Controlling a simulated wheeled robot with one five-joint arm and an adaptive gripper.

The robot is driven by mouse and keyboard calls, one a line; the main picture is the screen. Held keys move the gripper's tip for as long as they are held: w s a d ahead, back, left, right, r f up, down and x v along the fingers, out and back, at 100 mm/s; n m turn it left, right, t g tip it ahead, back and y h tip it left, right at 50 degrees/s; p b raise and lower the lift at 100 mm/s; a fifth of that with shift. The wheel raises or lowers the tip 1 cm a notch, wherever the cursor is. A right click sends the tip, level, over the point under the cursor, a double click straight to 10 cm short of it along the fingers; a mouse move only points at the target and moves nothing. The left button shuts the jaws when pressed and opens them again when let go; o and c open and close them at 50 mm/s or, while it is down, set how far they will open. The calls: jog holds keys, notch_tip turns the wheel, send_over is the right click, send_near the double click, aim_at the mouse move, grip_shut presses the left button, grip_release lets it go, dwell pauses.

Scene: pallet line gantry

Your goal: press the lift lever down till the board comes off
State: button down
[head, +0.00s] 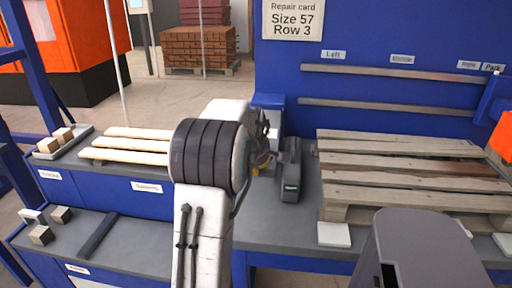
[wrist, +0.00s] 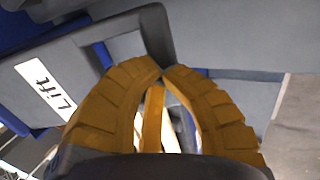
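The pallet (head: 400,163) lies on the bench at the right, with several weathered boards across it; one has a darker brown stretch at its right end. In the wrist view, a grey part (wrist: 100,55) carries a white "Lift" label (wrist: 45,88); I cannot tell which piece is the lever itself. My gripper (wrist: 162,70) has its yellow-brown fingers brought together at the tips, close to this part; contact is unclear. In the head view my gripper (head: 262,160) is mostly hidden by my arm.
Pale new boards (head: 130,146) lie on the left bench beside a tray (head: 62,142) of wooden blocks. More blocks and a dark bar (head: 97,236) lie on the lower shelf. A blue back panel (head: 390,30) with two rails stands behind the pallet.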

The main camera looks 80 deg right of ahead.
jog(key=shift+h, duration=0.9)
jog(key=f+b, duration=0.2)
jog(key=b, duration=0.1)
jog(key=d+f+b, duration=0.1)
jog(key=f+b, duration=0.1)
jog(key=b, duration=0.1)
jog(key=shift+d, duration=0.2)
jog(key=d+f+h+b, duration=0.1)
jog(key=b, duration=0.4)
jog(key=shift+w+d+f+h, duration=0.15)
jog(key=shift+d+f+h, duration=0.15)
jog(key=shift+d+f, duration=0.05)
jog(key=shift+r, duration=0.1)
